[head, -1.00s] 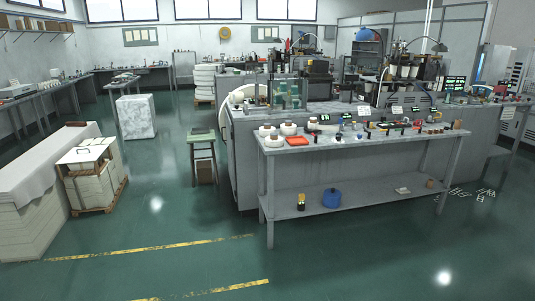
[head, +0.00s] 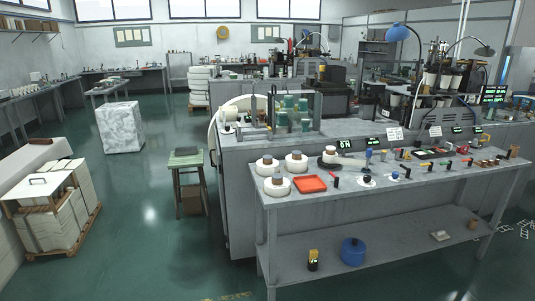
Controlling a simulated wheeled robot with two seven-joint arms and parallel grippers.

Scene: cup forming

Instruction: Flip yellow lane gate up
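I cannot pick out a yellow lane gate; the parts on the bench are too small to tell. A long grey workbench (head: 335,188) stands at the centre right. Several small brown and dark parts lie further right along the bench. Neither of my grippers is in view.
White rolls (head: 277,185) and a red tray (head: 311,184) sit at the bench's left end. A blue pot (head: 352,251) stands on the lower shelf. A green stool (head: 187,160) and stacked pallet (head: 55,215) are left. The green floor (head: 140,255) between them is open.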

